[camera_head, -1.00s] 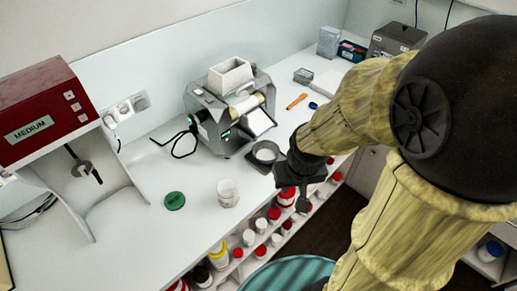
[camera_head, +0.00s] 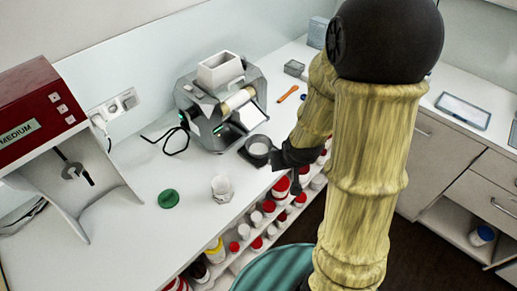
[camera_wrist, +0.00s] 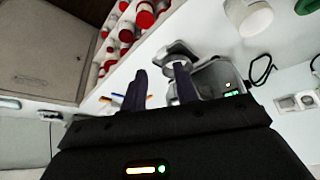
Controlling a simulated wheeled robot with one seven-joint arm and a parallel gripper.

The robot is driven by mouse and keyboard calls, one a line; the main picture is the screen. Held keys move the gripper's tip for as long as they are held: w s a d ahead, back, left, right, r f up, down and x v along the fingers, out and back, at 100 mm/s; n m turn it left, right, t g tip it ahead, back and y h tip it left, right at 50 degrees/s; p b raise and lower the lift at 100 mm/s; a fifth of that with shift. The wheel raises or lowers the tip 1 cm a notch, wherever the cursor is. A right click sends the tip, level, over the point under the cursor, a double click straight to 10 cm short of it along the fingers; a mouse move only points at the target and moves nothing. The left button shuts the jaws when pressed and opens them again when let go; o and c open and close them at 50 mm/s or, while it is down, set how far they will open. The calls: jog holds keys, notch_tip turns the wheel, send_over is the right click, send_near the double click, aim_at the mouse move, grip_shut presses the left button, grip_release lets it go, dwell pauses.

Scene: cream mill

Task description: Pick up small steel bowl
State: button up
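The small steel bowl (camera_head: 258,147) looks like the round grey dish on a dark square base in front of the mill. It also shows in the wrist view (camera_wrist: 178,54), just beyond the tip of one finger. My gripper (camera_head: 287,172) is just right of the bowl in the head view, near the counter's front edge. In the wrist view its two fingers (camera_wrist: 160,70) stand apart with nothing between them. Whether a finger touches the bowl or its base cannot be told.
The grey mill (camera_head: 220,108) with a white hopper stands behind the bowl. A white cup (camera_head: 222,187) and a green lid (camera_head: 168,198) lie left of it. An orange tool (camera_head: 289,93) lies farther back. Red-capped jars (camera_head: 281,187) fill the shelf under the counter.

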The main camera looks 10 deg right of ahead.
jog(key=w+d+f+m+t, duration=0.1)
jog(key=w+f+t, duration=0.2)
jog(key=f+t, duration=0.1)
jog(key=w+d+f+m+t+y+p, duration=0.1)
jog(key=w+f+t, duration=0.1)
jog(key=f+t, duration=0.2)
jog(key=shift+w+d+f, duration=0.25)
jog(key=shift+w+f, duration=0.15)
jog(key=shift+f, duration=0.95)
jog(key=shift+b+x, duration=3)
jog(key=shift+x, duration=3.1)
jog(key=shift+w+a+r, duration=0.1)
jog(key=shift+w+r, duration=0.05)
jog(key=shift+r, duration=0.05)
